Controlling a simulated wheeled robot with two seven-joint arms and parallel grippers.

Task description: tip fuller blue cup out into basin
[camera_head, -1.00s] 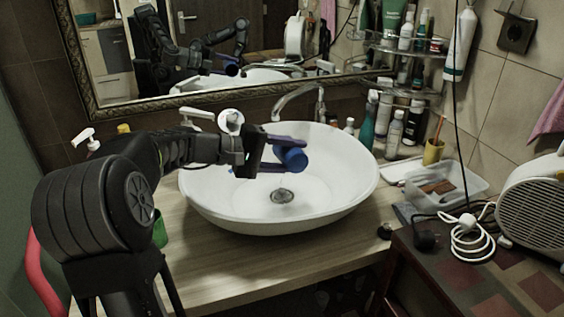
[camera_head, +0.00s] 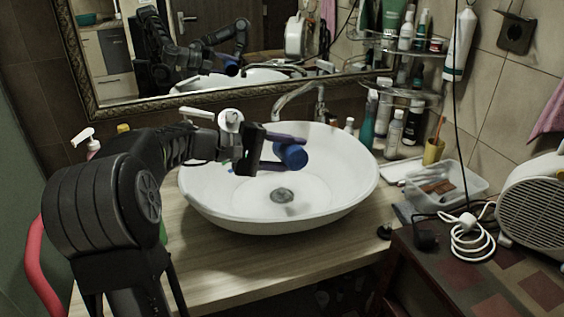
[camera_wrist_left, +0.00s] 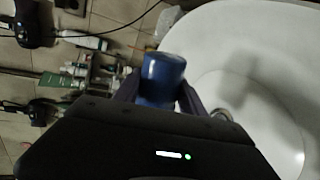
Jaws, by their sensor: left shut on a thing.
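A blue cup (camera_head: 291,155) is held in my left gripper (camera_head: 286,154) above the white basin (camera_head: 345,185). The cup lies tilted on its side in the head view, and its inside cannot be seen. In the left wrist view the blue cup (camera_wrist_left: 162,78) sits between the two fingers of the left gripper (camera_wrist_left: 165,95), with the basin (camera_wrist_left: 250,50) to its right. The gripper is shut on the cup. The drain (camera_head: 283,196) shows below the cup, apart from it. No second blue cup can be made out clearly. My right gripper is not in view.
A chrome faucet (camera_head: 300,95) rises behind the basin. Bottles (camera_head: 395,130) and a clear tray (camera_head: 450,185) stand to the right. A framed mirror (camera_head: 90,100) is behind. The wooden counter (camera_head: 250,265) is clear in front of the basin.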

